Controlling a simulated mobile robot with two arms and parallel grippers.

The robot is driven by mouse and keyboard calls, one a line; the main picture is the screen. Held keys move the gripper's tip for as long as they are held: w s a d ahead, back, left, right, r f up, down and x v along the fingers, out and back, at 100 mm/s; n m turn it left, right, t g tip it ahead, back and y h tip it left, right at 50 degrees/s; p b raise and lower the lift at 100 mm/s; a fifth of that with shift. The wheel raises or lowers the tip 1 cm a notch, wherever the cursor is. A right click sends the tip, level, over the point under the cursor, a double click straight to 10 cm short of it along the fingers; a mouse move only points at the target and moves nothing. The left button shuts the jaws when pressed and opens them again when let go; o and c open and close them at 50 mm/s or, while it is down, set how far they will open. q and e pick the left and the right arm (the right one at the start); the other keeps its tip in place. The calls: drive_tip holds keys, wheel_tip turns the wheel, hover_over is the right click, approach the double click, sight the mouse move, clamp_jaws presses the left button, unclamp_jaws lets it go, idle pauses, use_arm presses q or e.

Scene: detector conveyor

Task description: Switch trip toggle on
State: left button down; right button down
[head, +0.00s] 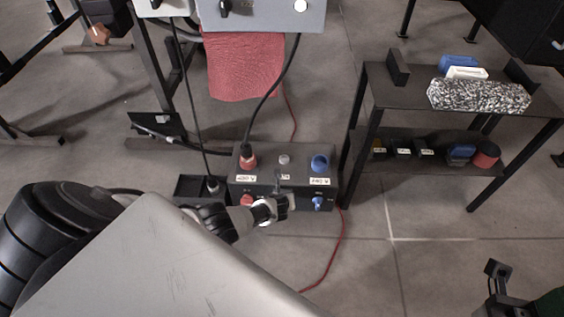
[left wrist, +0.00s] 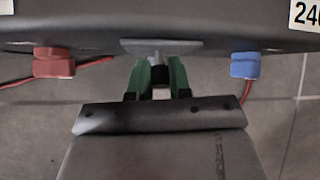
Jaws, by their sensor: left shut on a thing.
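The dark control box (head: 298,162) stands on the floor in the middle of the head view. Its top carries a red plug, a grey knob and a blue socket. The trip toggle (left wrist: 158,57) is a small lever on a grey plate, between a red knob (left wrist: 53,62) and a blue knob (left wrist: 245,65). My left gripper (head: 287,202) is at the middle of the box's front; in the left wrist view its green fingers (left wrist: 160,76) are shut around the toggle. The fingers hide much of the lever, so its position is unclear.
A black shelf table (head: 408,84) stands right of the box, with a speckled block (head: 478,95) on top. A black tray (head: 189,190) sits left of the box. A black cable runs into the red plug. A red cable (head: 331,262) lies on open floor.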

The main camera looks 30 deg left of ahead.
use_arm(q)
drive_tip(key=shift+a, duration=0.1)
drive_tip(key=c, duration=1.1)
unclamp_jaws()
drive_tip(key=shift+o, duration=0.2)
drive_tip(key=shift+r, duration=0.1)
